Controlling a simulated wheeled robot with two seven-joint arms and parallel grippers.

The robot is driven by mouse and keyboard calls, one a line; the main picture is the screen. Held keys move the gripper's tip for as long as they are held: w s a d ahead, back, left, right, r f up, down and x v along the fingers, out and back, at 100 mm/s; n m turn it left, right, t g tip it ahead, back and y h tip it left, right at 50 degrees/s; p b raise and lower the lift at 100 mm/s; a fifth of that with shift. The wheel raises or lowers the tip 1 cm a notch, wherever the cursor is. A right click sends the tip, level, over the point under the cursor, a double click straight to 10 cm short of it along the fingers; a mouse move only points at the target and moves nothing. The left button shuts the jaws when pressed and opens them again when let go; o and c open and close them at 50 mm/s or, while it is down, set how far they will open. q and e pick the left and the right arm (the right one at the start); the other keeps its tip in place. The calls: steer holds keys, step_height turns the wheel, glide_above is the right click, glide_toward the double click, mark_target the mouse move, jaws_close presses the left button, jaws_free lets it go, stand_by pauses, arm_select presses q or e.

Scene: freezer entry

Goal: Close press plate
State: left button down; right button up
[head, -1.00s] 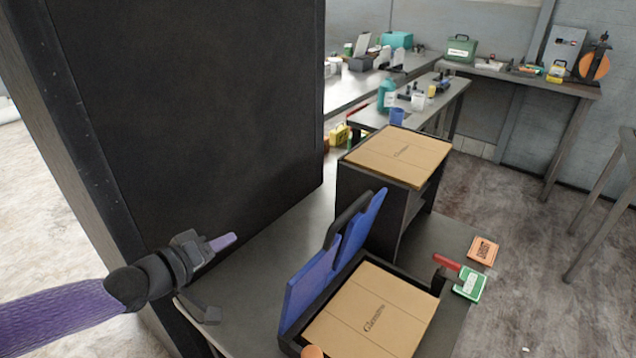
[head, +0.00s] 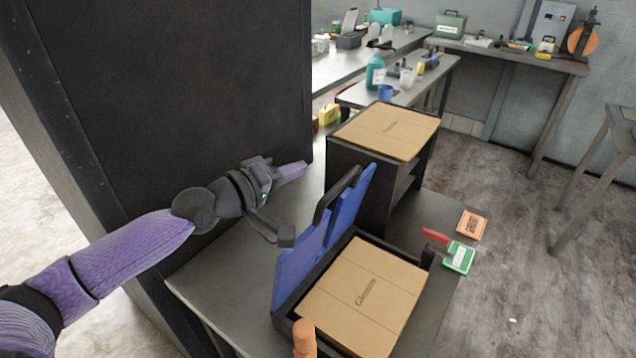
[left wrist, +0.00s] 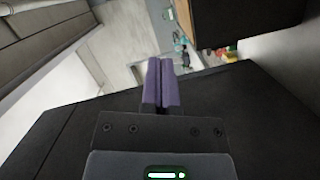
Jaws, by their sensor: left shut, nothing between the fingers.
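The press is a black tray-like frame on the table, with a blue plate (head: 322,232) raised upright along its left side. A cardboard box (head: 362,296) lies flat in the press base. My left gripper (head: 304,168) is shut and empty, just left of and behind the raised plate, above the table. Its two purple fingers lie together in the left wrist view (left wrist: 160,85). My right gripper is not in view.
A second cardboard box (head: 388,131) sits on a black stand behind the press. A red handle (head: 436,236), a green card (head: 459,257) and an orange card (head: 472,224) are at the right. A large dark panel (head: 160,90) stands at left.

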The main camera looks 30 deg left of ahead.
arm_select(q)
steer(key=d, duration=0.1)
steer(key=d+f+p, duration=0.1)
steer(key=d+p, duration=0.1)
steer(key=d, duration=0.1)
steer(key=shift+w+d+f, duration=0.1)
steer(key=shift+w+f, duration=0.25)
